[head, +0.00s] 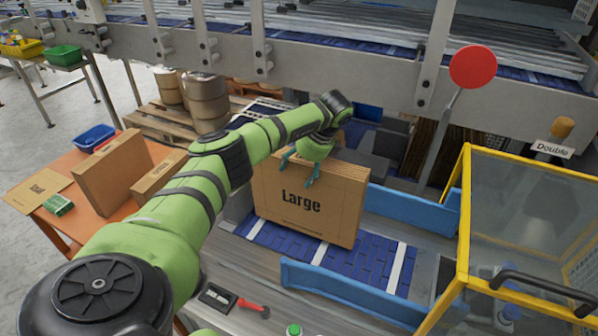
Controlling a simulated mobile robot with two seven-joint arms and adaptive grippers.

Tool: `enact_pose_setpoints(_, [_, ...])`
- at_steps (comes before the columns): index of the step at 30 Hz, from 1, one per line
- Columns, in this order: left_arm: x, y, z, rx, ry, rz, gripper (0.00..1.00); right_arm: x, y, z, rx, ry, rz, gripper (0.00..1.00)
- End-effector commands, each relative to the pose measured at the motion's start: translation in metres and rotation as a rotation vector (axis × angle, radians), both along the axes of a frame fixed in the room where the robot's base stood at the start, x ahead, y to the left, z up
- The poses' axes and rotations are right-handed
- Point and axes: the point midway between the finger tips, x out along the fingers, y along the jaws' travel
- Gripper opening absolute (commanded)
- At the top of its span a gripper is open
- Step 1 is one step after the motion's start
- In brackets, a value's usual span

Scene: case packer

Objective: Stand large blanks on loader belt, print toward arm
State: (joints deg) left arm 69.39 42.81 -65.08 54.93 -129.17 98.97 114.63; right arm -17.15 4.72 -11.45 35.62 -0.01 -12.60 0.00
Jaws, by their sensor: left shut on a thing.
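A stack of brown cardboard blanks (305,215) printed "Large" stands upright on the blue loader belt (315,250), with its print facing the camera. My left gripper (299,168) is shut on the top edge of the blanks. Its teal fingers show at the front of the stack. The stack's lower edge appears to be at the belt, but I cannot tell whether it bears its full weight there. My right gripper is not in view.
Blue side rails (350,296) flank the belt. A yellow-framed clear guard (530,230) stands at the right.

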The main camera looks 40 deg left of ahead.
Motion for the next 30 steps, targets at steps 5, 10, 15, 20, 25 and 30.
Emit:
enact_pose_setpoints(5, [0.004,0.008,-0.003,0.002,-0.004,-0.001,0.18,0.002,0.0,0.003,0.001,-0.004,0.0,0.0])
enact_pose_setpoints(10, [0.003,0.007,-0.02,0.001,0.003,0.0,0.18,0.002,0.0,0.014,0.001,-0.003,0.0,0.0])
enact_pose_setpoints(15, [0.004,0.007,-0.04,0.002,-0.002,0.0,0.18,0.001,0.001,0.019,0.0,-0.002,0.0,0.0])
enact_pose_setpoints(20, [0.004,0.008,-0.044,0.003,-0.004,0.0,0.18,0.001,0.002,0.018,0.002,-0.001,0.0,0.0])
enact_pose_setpoints(25, [0.003,0.008,-0.046,0.002,0.001,0.0,0.81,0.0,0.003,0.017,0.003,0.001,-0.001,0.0])
enact_pose_setpoints(30, [0.003,0.008,-0.045,0.001,-0.001,0.0,1.0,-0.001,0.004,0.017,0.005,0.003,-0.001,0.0])
